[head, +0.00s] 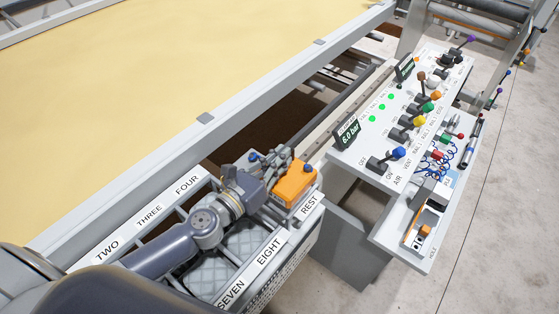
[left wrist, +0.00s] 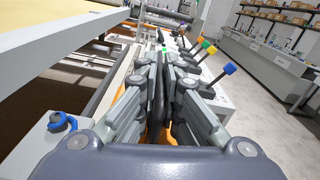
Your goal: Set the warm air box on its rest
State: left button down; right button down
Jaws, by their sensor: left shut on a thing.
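The warm air box, an orange block (head: 295,183), is at the right end of the labelled rack in the head view, just above the plate marked REST (head: 309,206). My left gripper (head: 281,160) reaches it from the left and is shut on it. I cannot tell whether the box touches the rest below it. In the left wrist view my left gripper's fingers (left wrist: 159,75) are close together, and only slivers of the orange box (left wrist: 166,137) show between and behind them. My right gripper is not in view.
The rack's other bays carry labels such as SEVEN and EIGHT (head: 268,252). A yellow quilt frame (head: 170,80) lies behind. To the right stands a control panel (head: 385,150) with coloured levers and a 6.0 bar display (head: 348,133). A lower shelf (head: 410,262) holds small tools.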

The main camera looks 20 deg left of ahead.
pick_arm(q)
jog(key=shift+r, duration=0.1)
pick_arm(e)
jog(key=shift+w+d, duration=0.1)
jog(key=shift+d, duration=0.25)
pick_arm(q)
jog(key=shift+f+b, duration=0.45)
jog(key=shift+f, duration=0.15)
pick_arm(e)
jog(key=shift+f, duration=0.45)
pick_arm(q)
jog(key=c, duration=1.8)
grip_release()
jog(key=shift+o, duration=0.2)
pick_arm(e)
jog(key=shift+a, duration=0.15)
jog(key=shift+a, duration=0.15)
